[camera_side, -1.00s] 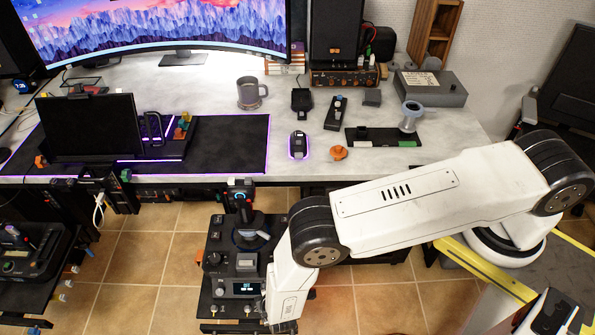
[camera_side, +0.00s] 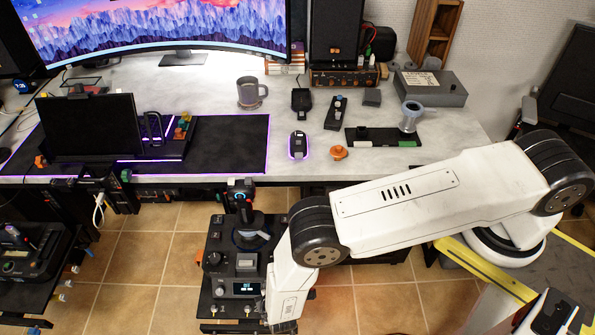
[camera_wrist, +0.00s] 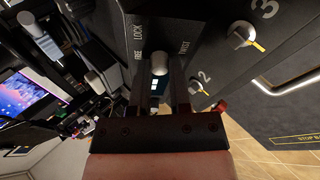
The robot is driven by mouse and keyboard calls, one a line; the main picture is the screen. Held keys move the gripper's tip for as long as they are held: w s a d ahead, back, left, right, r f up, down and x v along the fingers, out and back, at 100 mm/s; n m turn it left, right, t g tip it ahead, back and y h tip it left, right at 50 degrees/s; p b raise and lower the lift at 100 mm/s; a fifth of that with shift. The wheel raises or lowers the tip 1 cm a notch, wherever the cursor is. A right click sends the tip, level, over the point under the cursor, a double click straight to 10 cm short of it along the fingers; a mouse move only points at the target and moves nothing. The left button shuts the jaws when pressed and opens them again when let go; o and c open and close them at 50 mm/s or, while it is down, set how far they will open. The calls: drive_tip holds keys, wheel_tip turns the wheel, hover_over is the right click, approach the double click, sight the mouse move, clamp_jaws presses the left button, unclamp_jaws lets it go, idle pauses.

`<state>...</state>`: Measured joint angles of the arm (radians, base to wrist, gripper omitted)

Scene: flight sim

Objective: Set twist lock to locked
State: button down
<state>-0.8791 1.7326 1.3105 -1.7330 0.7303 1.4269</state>
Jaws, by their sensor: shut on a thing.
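The twist lock (camera_wrist: 159,63) is a small pale-tipped knob on a dark panel (camera_wrist: 215,20) in the wrist view. Printed words LOCK and FREE stand to its left and TWIST to its right. My gripper (camera_wrist: 166,68) is shut on the knob, one dark finger on each side of it. The fingers hide much of the knob's base, and I cannot tell which setting it is at. In the side view, my wrist hangs at the lower right of the joystick console (camera_side: 238,262); my fingers and the knob are hidden there.
A joystick (camera_side: 243,205) rises from the console. The desk (camera_side: 330,185) with mug (camera_side: 251,93) and monitor is behind. Tiled floor is open to the console's left.

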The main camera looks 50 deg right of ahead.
drive_tip(key=shift+s+d, duration=0.85)
drive_tip(key=shift+s, duration=0.05)
drive_tip(key=c, duration=0.6)
unclamp_jaws()
drive_tip(key=shift+o, duration=0.2)
drive_tip(key=shift+v, duration=0.9)
drive_tip(key=v, duration=0.6)
